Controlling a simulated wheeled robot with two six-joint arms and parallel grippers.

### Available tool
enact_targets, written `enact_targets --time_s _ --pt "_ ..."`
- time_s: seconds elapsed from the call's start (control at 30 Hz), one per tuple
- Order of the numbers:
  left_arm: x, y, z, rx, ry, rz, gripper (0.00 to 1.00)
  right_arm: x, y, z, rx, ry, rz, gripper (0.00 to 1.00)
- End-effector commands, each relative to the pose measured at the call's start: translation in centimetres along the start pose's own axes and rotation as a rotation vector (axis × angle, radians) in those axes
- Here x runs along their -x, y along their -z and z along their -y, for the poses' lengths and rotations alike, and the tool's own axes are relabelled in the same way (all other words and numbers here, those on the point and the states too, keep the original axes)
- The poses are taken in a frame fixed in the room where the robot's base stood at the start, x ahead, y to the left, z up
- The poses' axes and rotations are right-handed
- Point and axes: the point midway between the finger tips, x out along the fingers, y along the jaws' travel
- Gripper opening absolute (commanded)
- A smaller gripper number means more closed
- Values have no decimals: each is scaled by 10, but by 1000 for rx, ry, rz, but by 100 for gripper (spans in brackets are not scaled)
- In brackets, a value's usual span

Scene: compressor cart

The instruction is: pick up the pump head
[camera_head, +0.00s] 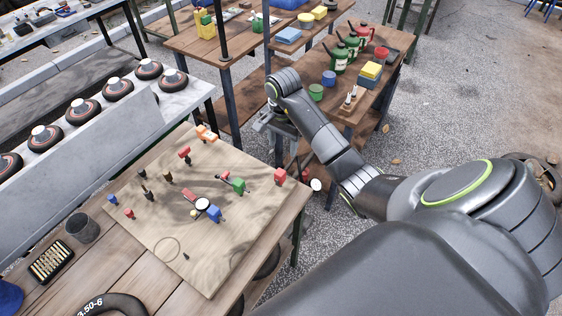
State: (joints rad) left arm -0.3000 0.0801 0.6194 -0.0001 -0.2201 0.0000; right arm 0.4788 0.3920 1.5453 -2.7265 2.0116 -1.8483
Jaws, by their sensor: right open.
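A pale wooden board (170,220) lies on the near workbench with small coloured parts on it. I cannot tell for sure which of them is the pump head. An orange part (207,133) lies at its far edge. A red-topped part (184,153), a green part (237,186), a blue part (214,213) beside a white round dial (202,204), and a red block (280,176) also lie there. My right gripper (268,124) is open, beyond the board's far right edge and apart from these parts. My left gripper is not in view.
A dark cup (82,228) and a tray of small pieces (51,262) stand left of the board. A grey rack with several wheels (86,111) is at the left. Another wooden bench (340,105) with green and red cans stands behind my right arm.

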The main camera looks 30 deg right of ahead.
Motion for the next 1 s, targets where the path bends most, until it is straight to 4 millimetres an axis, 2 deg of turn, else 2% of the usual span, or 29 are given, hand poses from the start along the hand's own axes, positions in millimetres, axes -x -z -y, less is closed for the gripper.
enact_targets --time_s 0.03,0.7,0.83,1.0 --pt "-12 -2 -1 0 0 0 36 -13 0 0 0 0 1 53" --pt "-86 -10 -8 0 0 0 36 -88 -1 1 0 2 1 53" --pt "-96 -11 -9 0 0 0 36 -97 -1 1 0 2 1 53" --pt "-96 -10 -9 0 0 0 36 -104 -2 1 -1 0 3 53"
